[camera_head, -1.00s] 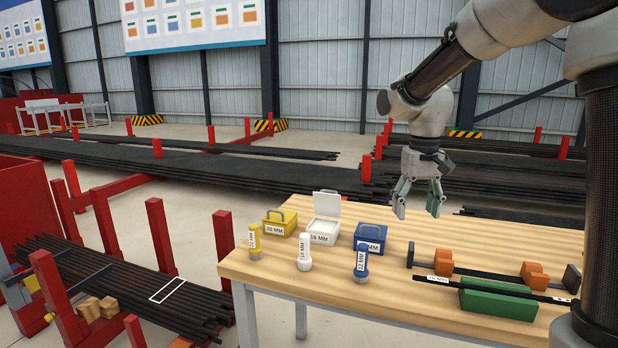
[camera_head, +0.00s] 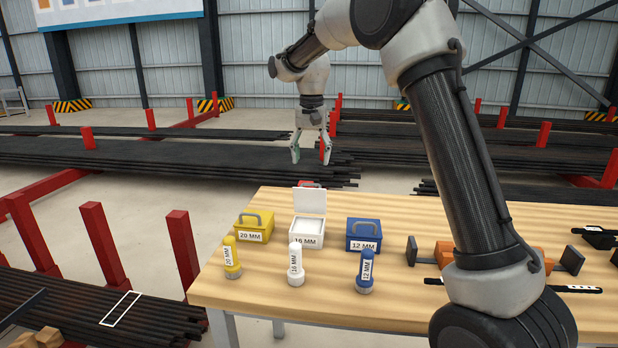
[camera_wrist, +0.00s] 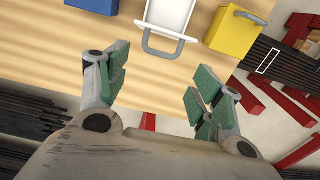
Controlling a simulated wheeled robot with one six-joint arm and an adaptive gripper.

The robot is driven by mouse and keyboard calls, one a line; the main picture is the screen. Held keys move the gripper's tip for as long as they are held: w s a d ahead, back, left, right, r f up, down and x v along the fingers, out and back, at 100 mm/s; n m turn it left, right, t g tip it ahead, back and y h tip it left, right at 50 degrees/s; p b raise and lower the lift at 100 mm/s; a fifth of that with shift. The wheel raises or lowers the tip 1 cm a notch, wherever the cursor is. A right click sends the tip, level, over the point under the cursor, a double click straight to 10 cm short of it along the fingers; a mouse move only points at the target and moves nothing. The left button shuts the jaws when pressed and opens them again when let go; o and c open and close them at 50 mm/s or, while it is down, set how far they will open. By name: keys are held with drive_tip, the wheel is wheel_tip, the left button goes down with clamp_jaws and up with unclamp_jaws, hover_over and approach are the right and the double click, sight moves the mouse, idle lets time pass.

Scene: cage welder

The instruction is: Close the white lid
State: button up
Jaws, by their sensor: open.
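The white box (camera_head: 307,240), marked 16 MM, stands on the wooden table between a yellow and a blue box. Its white lid (camera_head: 310,201) is raised, standing nearly upright at the back of the box. My gripper (camera_head: 311,160) is open and empty, pointing down behind and above the raised lid. In the wrist view the lid (camera_wrist: 169,14) shows at the top with its grey handle (camera_wrist: 163,46) toward my gripper (camera_wrist: 158,92). The green-padded fingers are spread wide and do not touch the lid.
The yellow 20 MM box (camera_head: 254,227) and blue 12 MM box (camera_head: 363,235) stand close on either side. Yellow (camera_head: 232,258), white (camera_head: 296,264) and blue (camera_head: 367,271) bottles stand in front. Black bars with orange blocks (camera_head: 444,254) lie to the right. The table's left edge is near.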

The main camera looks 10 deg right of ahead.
sight(311, 197)
wheel_tip(311, 197, down, 7)
drive_tip(key=shift+f, duration=0.1)
idle(0.3)
drive_tip(key=shift+s+d, duration=0.1)
drive_tip(key=shift+s, duration=0.05)
clamp_jaws()
idle(0.3)
